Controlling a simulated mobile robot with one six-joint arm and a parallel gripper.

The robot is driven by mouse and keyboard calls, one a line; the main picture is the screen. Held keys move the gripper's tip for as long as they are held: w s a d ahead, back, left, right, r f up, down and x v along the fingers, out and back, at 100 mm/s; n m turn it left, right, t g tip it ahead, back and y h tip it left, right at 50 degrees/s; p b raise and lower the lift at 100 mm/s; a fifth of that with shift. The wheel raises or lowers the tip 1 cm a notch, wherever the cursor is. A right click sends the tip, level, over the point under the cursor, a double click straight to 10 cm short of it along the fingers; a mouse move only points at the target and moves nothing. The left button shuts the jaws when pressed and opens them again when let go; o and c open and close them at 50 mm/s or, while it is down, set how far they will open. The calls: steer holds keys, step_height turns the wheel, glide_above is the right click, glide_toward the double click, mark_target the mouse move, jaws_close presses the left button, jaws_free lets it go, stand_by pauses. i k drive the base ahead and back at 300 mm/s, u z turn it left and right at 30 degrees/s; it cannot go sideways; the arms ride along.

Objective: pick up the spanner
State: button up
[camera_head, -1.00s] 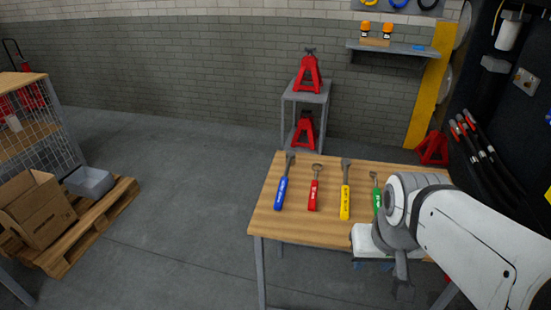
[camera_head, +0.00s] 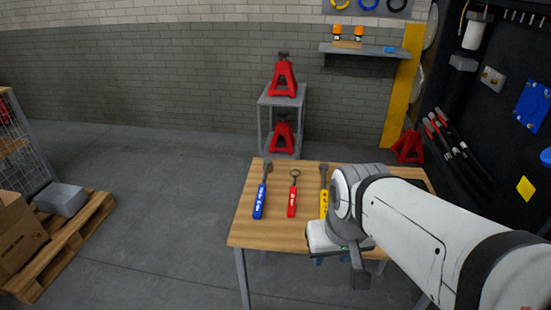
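Hand tools lie side by side on the wooden table. One has a blue handle (camera_head: 260,201), one a red handle with a ring-shaped head (camera_head: 292,200), and one a yellow handle (camera_head: 324,203) partly behind my arm. The blue and yellow ones have grey metal heads. I cannot tell for sure which is the spanner. My gripper (camera_head: 332,259) points down at the table's front edge, right of the red tool and in front of the yellow one. Its fingers are mostly hidden under its white body, so its opening does not show. No tool shows in it.
The wooden table (camera_head: 252,231) has bare room at its front left. Behind it stand a grey stand (camera_head: 284,101) with red jack stands, a wall shelf (camera_head: 372,50) and a dark tool panel. A pallet (camera_head: 75,243) with boxes is at far left.

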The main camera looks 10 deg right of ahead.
mark_target(294, 188)
steer(key=i, duration=0.9)
steer(key=u, duration=0.05)
